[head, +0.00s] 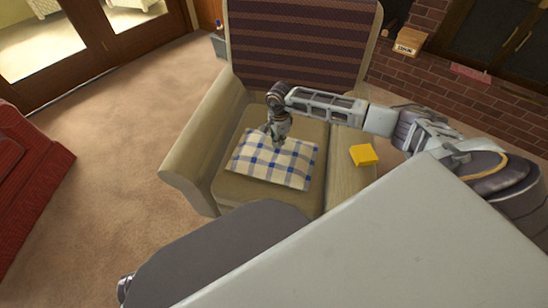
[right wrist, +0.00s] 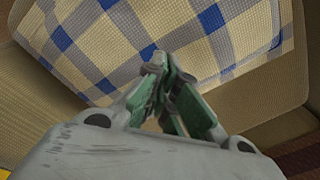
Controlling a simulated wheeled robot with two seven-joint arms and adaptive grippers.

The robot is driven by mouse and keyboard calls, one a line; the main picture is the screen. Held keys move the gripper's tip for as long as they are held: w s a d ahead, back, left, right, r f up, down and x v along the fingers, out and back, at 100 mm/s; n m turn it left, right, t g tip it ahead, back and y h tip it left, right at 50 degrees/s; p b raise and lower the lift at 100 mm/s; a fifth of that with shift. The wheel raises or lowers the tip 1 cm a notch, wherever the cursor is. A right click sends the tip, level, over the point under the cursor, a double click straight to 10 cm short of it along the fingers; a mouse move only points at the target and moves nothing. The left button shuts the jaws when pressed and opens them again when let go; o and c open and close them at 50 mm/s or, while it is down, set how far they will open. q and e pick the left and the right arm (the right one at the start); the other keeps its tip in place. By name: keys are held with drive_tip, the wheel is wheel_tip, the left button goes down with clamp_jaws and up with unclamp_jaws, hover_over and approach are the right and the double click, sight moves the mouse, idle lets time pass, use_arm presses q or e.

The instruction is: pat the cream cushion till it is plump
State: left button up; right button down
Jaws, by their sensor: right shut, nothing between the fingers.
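The cream cushion (head: 262,170), with a blue plaid pattern, lies flat on the seat of the armchair (head: 233,190). My right gripper (head: 276,145) is shut and empty, pointing down over the cushion's back edge. In the right wrist view the closed fingertips (right wrist: 158,62) show in front of the cushion's plaid cloth (right wrist: 130,35). I cannot tell whether the fingertips touch the cloth. My left gripper is not in view.
A red sofa (head: 30,175) stands at the left. A small box (head: 409,42) sits by the brick wall at the back right. Carpet (head: 120,140) is clear left of the armchair.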

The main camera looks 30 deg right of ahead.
drive_tip(key=shift+f, duration=0.45)
drive_tip(key=shift+r, duration=0.15)
drive_tip(key=shift+r+p, duration=0.95)
drive_tip(key=shift+r, duration=0.7)
drive_tip(key=shift+f, duration=0.25)
drive_tip(key=shift+f+b, duration=1.25)
drive_tip(key=shift+f, duration=0.25)
drive_tip(key=shift+r, duration=0.1)
drive_tip(key=shift+r+p, duration=1.2)
drive_tip(key=shift+r, duration=0.45)
